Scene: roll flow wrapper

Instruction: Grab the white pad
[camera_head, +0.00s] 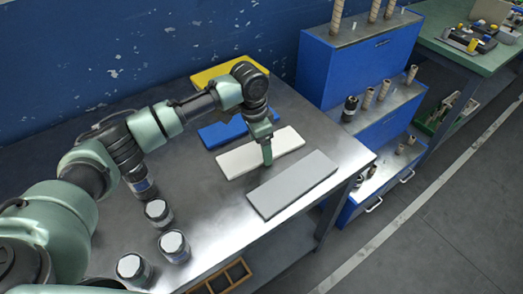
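The white pad (240,160) lies flat on the metal table (212,218), between a blue pad behind it and a grey pad in front of it. My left gripper (267,160) points down at the middle of the white pad and hides a small part of it. Its fingertips are at or just above the pad; I cannot tell whether they touch it. The fingers overlap from this side, so their opening cannot be made out. My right gripper is not in view.
A grey pad (293,184), a blue pad (222,132) and a yellow pad (217,74) lie beside the white one. Several capped jars (174,246) stand at the left. Blue stepped drawers (350,80) stand right of the table, and a blue wall is behind.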

